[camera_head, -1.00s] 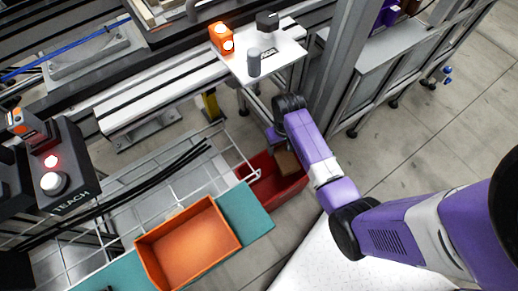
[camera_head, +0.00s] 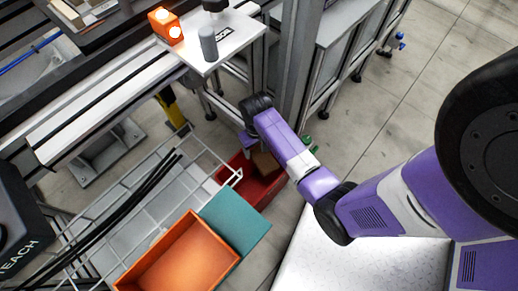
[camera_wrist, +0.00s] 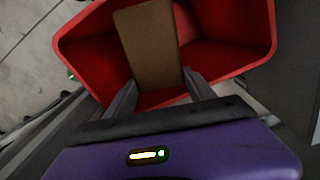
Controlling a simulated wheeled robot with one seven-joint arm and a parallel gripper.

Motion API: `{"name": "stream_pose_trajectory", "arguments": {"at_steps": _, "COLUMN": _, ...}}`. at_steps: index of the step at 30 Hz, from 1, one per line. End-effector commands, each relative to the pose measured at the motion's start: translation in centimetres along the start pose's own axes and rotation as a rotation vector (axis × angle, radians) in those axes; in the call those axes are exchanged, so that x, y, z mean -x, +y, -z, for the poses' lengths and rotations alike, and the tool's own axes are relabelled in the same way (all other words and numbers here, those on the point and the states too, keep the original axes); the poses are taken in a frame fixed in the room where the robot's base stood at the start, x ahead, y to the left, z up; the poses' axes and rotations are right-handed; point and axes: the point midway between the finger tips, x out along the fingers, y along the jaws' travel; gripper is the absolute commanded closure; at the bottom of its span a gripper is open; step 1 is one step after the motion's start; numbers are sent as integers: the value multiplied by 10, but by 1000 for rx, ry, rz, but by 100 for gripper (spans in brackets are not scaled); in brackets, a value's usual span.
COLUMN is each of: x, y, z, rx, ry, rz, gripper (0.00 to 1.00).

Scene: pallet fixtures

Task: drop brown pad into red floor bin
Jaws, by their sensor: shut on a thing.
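The brown pad (camera_wrist: 150,42) is a flat rectangular block held at the tips of my gripper (camera_wrist: 158,92), whose two fingers are closed on its near end. In the wrist view the pad lies over the opening of the red floor bin (camera_wrist: 232,68). In the head view the red bin (camera_head: 268,190) stands on the floor, partly hidden by my arm and a wire rack. The brown pad (camera_head: 266,163) shows there against the bin's inside. I cannot tell how far it is above the bin's bottom.
An orange tray (camera_head: 180,262) and a teal surface (camera_head: 237,222) are left of the bin. A wire rack (camera_head: 130,205) reaches the bin's left edge. A white table (camera_head: 222,42) with a grey cylinder (camera_head: 208,42) stands behind. Open floor (camera_head: 420,85) lies to the right.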

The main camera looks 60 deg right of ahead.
Motion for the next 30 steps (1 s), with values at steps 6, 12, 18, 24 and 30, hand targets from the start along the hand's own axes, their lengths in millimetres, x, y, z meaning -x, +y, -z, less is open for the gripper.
{"name": "stream_pose_trajectory", "arguments": {"at_steps": 6, "x": 0, "y": 0, "z": 0, "rx": 0, "ry": 0, "rz": 0, "gripper": 77}}
{"name": "stream_pose_trajectory", "arguments": {"at_steps": 12, "x": 0, "y": 0, "z": 0, "rx": 0, "ry": 0, "rz": 0, "gripper": 12}}
{"name": "stream_pose_trajectory", "arguments": {"at_steps": 18, "x": -1, "y": 0, "z": 0, "rx": 0, "ry": 0, "rz": 0, "gripper": 12}}
{"name": "stream_pose_trajectory", "arguments": {"at_steps": 24, "x": 8, "y": 0, "z": 0, "rx": 0, "ry": 2, "rz": 0, "gripper": 12}}
{"name": "stream_pose_trajectory", "arguments": {"at_steps": 30, "x": 41, "y": 0, "z": 1, "rx": 1, "ry": 2, "rz": 0, "gripper": 12}}
